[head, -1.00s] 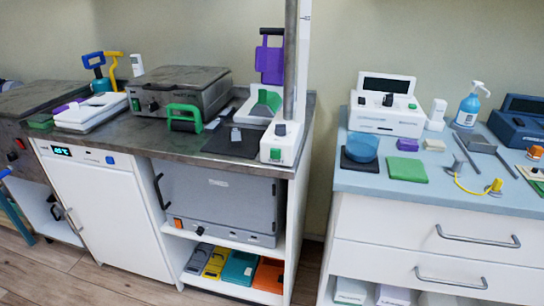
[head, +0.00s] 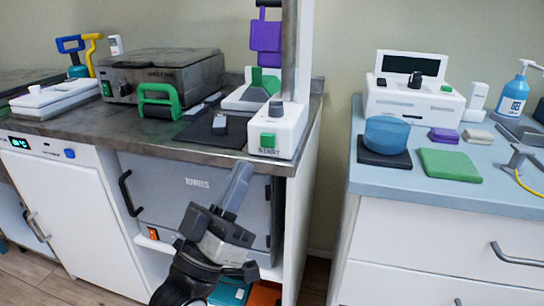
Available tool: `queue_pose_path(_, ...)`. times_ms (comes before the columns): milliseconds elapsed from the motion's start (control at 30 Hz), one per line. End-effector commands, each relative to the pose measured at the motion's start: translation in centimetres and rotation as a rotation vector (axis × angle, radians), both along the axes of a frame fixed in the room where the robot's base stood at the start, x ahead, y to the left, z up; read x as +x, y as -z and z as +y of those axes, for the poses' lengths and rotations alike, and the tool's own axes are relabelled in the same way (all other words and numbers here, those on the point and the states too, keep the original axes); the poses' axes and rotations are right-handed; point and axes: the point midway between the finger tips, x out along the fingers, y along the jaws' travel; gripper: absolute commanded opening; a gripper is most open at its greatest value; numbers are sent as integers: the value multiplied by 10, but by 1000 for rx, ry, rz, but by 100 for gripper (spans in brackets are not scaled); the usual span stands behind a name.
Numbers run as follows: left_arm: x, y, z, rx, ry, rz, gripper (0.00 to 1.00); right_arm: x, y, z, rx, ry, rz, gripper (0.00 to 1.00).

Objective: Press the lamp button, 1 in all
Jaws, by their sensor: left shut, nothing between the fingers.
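A white box (head: 289,142) stands at the right end of the dark counter, beside a metal post. It has a green button (head: 267,140) on its front, with the word START below it, and a dark knob (head: 275,108) on top. I see no label reading lamp, so I cannot tell whether this is the lamp button. My left gripper (head: 239,176) comes up from below, in front of the grey TOWELS cabinet. Its fingers are shut and empty, pointing up. In the picture they are below and left of the green button, apart from it. My right gripper is out of view.
A white cabinet with a blue button (head: 70,153) is at left. The grey TOWELS cabinet (head: 186,193) has an orange switch (head: 153,234). A green-handled tool (head: 160,101) lies on the counter. The blue-topped drawer unit (head: 372,179) stands right, past a gap.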

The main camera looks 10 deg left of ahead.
Motion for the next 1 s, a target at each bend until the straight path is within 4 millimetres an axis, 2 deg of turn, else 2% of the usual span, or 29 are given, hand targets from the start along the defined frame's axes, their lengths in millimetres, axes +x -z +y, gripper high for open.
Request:
queue_pose_path(33,0,13,0,-2,1,-6,0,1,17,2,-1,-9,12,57)
queue_pose_path(133,0,19,1,-7,3,-14,0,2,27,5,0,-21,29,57)
queue_pose_path(633,4,17,1,-7,2,-16,0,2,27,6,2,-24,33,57)
queue_pose_path(767,15,18,0,-6,2,-19,0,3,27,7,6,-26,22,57)
queue_pose_path(1000,50,18,-1,-6,2,-19,0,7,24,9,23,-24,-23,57)
